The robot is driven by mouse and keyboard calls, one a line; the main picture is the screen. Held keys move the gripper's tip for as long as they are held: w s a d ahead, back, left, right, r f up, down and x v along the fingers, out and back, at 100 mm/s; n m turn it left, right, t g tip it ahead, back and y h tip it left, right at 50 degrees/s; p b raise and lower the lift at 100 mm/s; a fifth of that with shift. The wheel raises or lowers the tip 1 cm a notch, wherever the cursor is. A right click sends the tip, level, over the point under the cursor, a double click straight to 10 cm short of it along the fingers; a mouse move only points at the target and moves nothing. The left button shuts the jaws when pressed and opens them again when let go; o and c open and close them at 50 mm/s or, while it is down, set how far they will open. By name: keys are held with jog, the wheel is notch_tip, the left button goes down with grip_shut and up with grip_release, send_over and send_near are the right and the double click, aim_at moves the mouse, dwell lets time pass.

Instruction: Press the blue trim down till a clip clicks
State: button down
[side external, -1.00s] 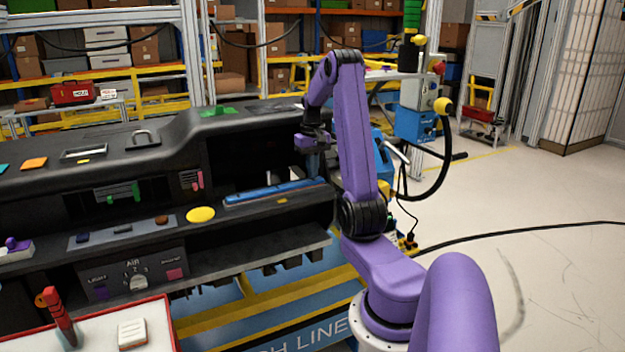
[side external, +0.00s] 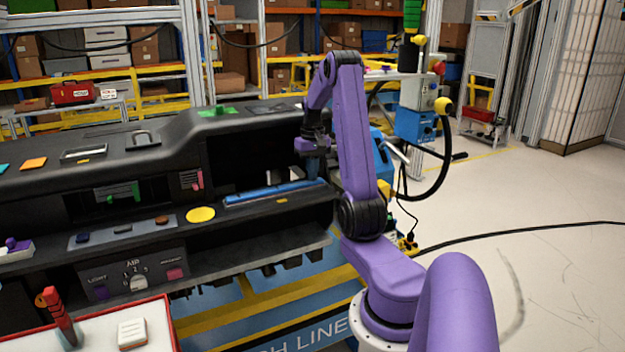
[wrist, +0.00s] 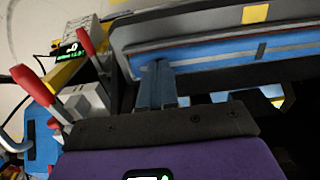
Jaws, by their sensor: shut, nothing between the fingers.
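The blue trim (side external: 265,193) is a long strip lying along the front ledge of the dark dashboard in the side view. It also runs across the upper part of the wrist view (wrist: 215,53). My gripper (side external: 317,176) points down over the right end of the trim, its fingers shut and empty. In the wrist view the shut fingers (wrist: 157,66) reach the trim's edge near its left end. I cannot tell whether the tips touch it. The clips under the trim are hidden.
The dashboard (side external: 120,160) carries a yellow disc (side external: 201,214) left of the trim and a control panel (side external: 135,273) below. A red-rimmed tray (side external: 100,330) stands at the front left. Red-handled levers (wrist: 35,85) and a lit display (wrist: 70,53) show at the wrist view's left.

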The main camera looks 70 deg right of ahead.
jog(key=shift+a+f, duration=0.1)
jog(key=shift+f, duration=0.15)
jog(key=shift+r, duration=0.1)
notch_tip(320, 180, up, 8)
dwell(1.0)
